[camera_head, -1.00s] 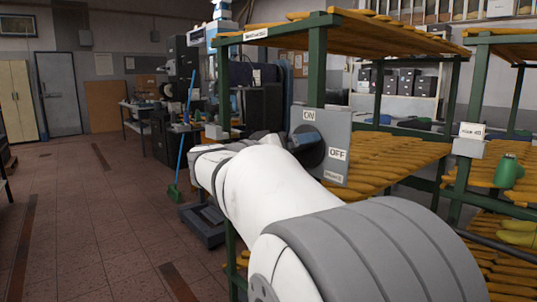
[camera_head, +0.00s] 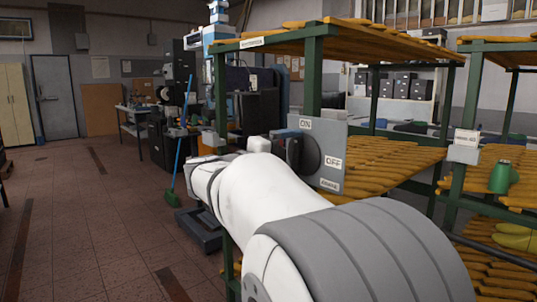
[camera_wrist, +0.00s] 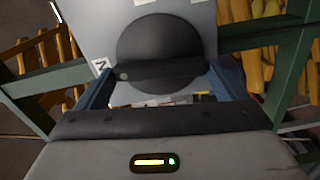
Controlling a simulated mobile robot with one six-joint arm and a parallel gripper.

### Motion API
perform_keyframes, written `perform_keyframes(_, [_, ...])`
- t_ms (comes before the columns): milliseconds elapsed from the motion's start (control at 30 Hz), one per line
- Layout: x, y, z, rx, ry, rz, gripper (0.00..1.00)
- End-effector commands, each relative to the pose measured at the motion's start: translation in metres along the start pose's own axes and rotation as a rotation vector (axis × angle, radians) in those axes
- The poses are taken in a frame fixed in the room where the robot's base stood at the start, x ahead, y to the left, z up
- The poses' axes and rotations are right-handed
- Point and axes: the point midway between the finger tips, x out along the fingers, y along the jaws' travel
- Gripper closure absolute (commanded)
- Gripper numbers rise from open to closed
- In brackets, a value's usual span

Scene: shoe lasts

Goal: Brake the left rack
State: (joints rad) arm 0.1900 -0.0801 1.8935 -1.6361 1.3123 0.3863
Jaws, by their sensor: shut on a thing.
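The left rack has green posts (camera_head: 314,75) and shelves full of orange shoe lasts. A grey switch plate (camera_head: 330,165) with ON and OFF labels is fixed to its front post. A dark round knob (camera_head: 312,154) with a bar handle sits on the plate; the knob also shows in the wrist view (camera_wrist: 160,45). My gripper (camera_wrist: 157,88) has its two blue fingers at the ends of the black bar handle (camera_wrist: 160,74) and is shut on it. In the head view my white arm hides most of the gripper.
A blue-handled broom (camera_head: 183,130) stands behind, at left. The tiled floor (camera_head: 90,220) at left is open.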

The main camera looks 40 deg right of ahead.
Motion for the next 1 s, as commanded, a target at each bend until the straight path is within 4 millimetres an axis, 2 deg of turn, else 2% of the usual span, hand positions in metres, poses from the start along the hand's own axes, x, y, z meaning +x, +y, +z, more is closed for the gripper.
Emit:
perform_keyframes(333, [-0.0002, 0.0017, -0.0008, -0.129, 0.002, 0.003, 0.32])
perform_keyframes(867, [-0.0006, 0.0008, -0.0009, -0.152, 0.003, 0.003, 0.32])
perform_keyframes(900, [-0.0006, 0.0008, -0.0009, -0.151, 0.003, 0.003, 0.07])
perform_keyframes(1000, [-0.0006, 0.0004, -0.0008, -0.151, 0.003, 0.002, 0.00])
